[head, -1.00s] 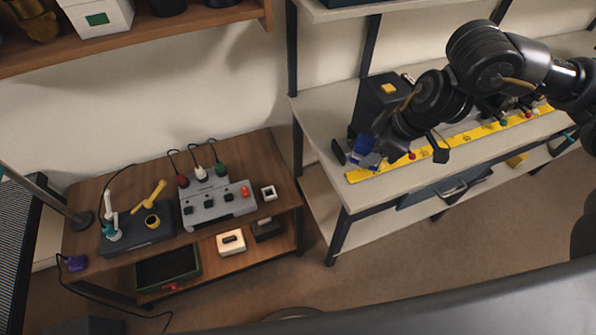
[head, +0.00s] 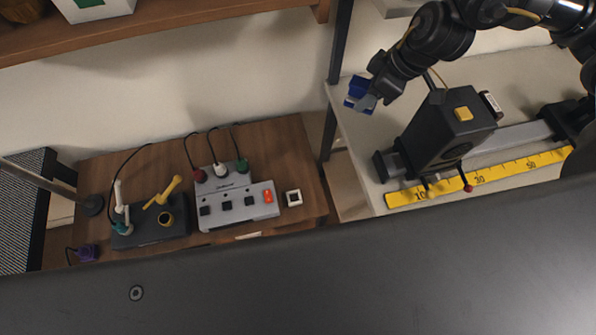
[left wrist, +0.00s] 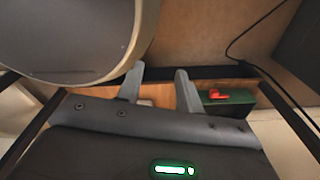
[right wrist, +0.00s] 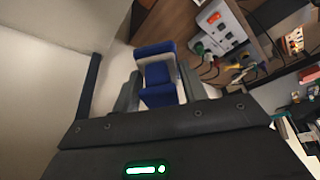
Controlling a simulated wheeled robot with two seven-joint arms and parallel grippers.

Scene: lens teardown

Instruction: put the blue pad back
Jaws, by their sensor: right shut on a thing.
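My right gripper (head: 368,94) is shut on the blue pad (head: 357,86), a small blue block with a grey part. In the head view it holds the pad near the left end of the grey bench, up and left of the black box (head: 447,130). The right wrist view shows the blue pad (right wrist: 158,73) between the two grey fingers. My left gripper (left wrist: 160,80) shows only in the left wrist view. Its two fingers are apart, with nothing between them, over a wooden shelf edge. I cannot tell which spot belongs to the pad.
A yellow ruler (head: 480,178) runs along the bench front. A wooden table (head: 292,150) on the left bears a grey switch box (head: 237,206), a dark base (head: 150,232) with a yellow lever and a small white-framed block (head: 293,198). A wooden shelf (head: 150,30) hangs above.

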